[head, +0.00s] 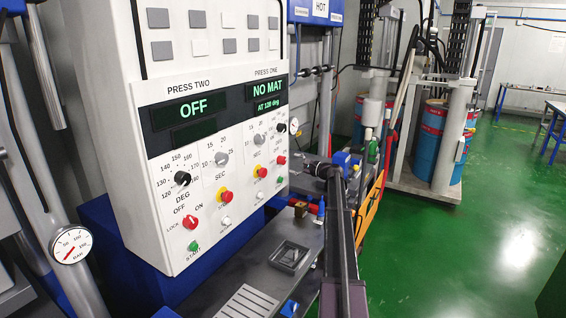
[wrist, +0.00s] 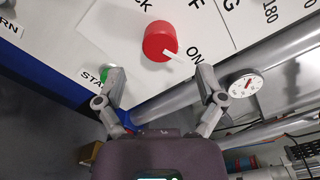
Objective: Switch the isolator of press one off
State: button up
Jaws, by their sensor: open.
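The control panel (head: 215,150) has press two's controls at left and press one's at right. Press one's red isolator knob (head: 281,160) is small in the head view. In the wrist view a red isolator knob (wrist: 158,40), seemingly press one's, has its white pointer toward ON. The green start button (wrist: 112,80) lies left of it. My gripper (wrist: 160,72) is open, its fingers apart below the knob and not around it. In the head view my gripper (head: 325,172) is right of press one's controls, its fingers unclear.
Press one's display (head: 268,95) reads NO MAT, AT 120 deg; press two's display (head: 198,108) reads OFF. Press two's red isolator (head: 190,223) is at lower left. A dial gauge (wrist: 245,85) and metal columns lie right of the knob. Green floor is open at right.

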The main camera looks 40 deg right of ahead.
aim_at(285, 161)
jog(key=shift+x, duration=2.9)
jog(key=c, duration=1.1)
